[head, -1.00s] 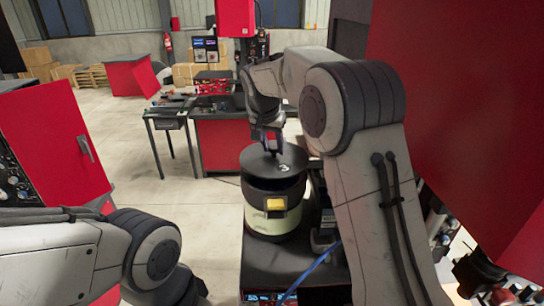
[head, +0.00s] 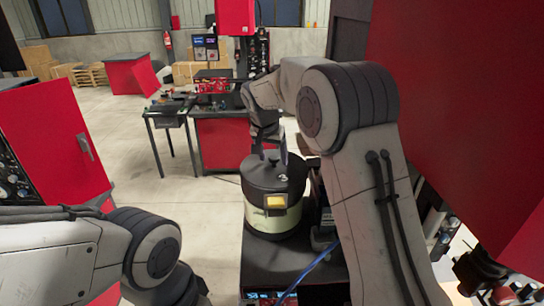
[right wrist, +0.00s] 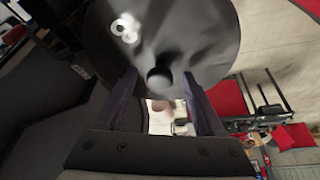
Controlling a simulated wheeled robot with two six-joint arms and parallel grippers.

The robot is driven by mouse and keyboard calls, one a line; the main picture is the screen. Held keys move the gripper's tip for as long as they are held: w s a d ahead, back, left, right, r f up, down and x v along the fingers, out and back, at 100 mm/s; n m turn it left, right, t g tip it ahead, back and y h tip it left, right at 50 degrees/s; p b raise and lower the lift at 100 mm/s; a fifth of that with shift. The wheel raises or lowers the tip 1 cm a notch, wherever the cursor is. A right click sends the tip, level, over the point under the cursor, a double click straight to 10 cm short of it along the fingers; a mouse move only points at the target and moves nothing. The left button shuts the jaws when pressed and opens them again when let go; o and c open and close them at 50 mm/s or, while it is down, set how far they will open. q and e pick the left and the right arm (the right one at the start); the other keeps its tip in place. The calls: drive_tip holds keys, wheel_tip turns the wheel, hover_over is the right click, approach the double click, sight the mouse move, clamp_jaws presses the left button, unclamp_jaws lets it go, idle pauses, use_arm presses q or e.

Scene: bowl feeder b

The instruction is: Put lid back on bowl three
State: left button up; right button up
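Bowl three (head: 268,219) is a cream round bowl with a dark upper band and a yellow patch on its front. It stands on a black-topped stand. The dark round lid (head: 262,175), marked 3, sits on top of it and looks level. In the right wrist view the lid (right wrist: 195,40) shows its white 3 and a small round knob (right wrist: 159,78). My right gripper (head: 274,156) is just above the lid, its two fingers spread either side of the knob with gaps. My left arm enters at lower left; its gripper is out of view.
A red cabinet (head: 50,150) stands at the left and a large red panel (head: 460,100) at the right. A workbench (head: 222,145) with a side table (head: 172,110) is behind. Open floor lies left of the stand.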

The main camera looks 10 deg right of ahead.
drive_tip(key=shift+r, duration=0.1)
drive_tip(key=shift+r, duration=0.2)
drive_tip(key=v, duration=1.2)
drive_tip(key=s+a+f+n+y, duration=0.1)
drive_tip(key=s+a+f+n, duration=0.15)
drive_tip(key=s, duration=0.25)
drive_tip(key=s+a+f+n+g, duration=0.1)
drive_tip(key=s+a+f+n, duration=0.1)
drive_tip(key=s+a, duration=0.3)
drive_tip(key=s+a+f+n+y, duration=0.1)
drive_tip(key=s+a+f+n, duration=0.15)
drive_tip(key=s, duration=0.35)
drive_tip(key=s+f+n+g, duration=0.1)
drive_tip(key=s+f+n, duration=0.2)
drive_tip(key=s, duration=0.7)
drive_tip(key=s+f+n+g+y, duration=0.1)
drive_tip(key=s+f+n, duration=0.3)
drive_tip(key=s, duration=0.7)
drive_tip(key=shift+d+f+g, duration=0.25)
drive_tip(key=shift+f+g, duration=0.05)
drive_tip(key=shift+f, duration=0.45)
drive_tip(key=shift+s, duration=0.1)
